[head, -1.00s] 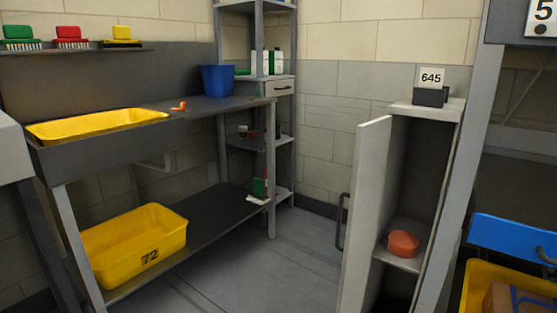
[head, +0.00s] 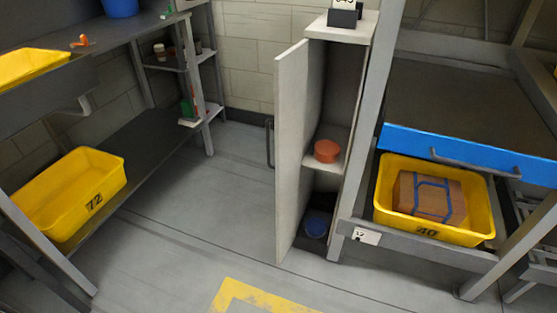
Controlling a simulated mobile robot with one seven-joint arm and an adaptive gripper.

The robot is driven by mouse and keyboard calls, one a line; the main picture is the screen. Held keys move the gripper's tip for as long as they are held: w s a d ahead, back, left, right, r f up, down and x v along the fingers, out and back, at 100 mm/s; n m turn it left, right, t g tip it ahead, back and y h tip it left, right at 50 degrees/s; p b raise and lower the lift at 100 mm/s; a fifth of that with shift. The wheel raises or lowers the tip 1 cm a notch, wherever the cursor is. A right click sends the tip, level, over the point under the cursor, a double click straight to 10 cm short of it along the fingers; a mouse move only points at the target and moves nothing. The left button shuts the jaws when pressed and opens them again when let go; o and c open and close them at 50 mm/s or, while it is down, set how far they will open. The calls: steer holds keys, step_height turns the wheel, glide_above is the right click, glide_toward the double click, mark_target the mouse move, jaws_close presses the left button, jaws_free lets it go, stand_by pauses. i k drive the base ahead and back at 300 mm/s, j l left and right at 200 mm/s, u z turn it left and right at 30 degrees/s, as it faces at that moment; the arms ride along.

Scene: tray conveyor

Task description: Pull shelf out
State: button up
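A blue-fronted shelf (head: 470,152) with a grey handle bar sits in the grey rack at the right, above a yellow tray. The yellow tray (head: 484,226) is marked 40 and stands on the rack's lower level. A brown box (head: 405,190) with blue straps lies in that tray. A narrow light cabinet (head: 358,28) stands left of the rack with its door (head: 294,150) open. My gripper is not in view.
An orange round thing (head: 327,150) is on the cabinet's inner shelf and a blue one (head: 316,224) below. A yellow tray marked 72 (head: 112,186) is on the left bench's lower shelf. The grey floor (head: 190,235) between is clear, with yellow floor marking (head: 232,297).

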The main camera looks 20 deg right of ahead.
mark_target(476, 117)
steer(key=i+j, duration=0.3)
steer(key=i, duration=0.2)
steer(key=i+j, duration=0.3)
steer(key=i, duration=0.25)
steer(key=i+j+z, duration=0.15)
steer(key=i+j, duration=0.2)
steer(key=i, duration=0.15)
steer(key=i+j+z, duration=0.1)
steer(key=i+j, duration=0.3)
steer(key=i+z, duration=0.15)
steer(key=z, duration=1.8)
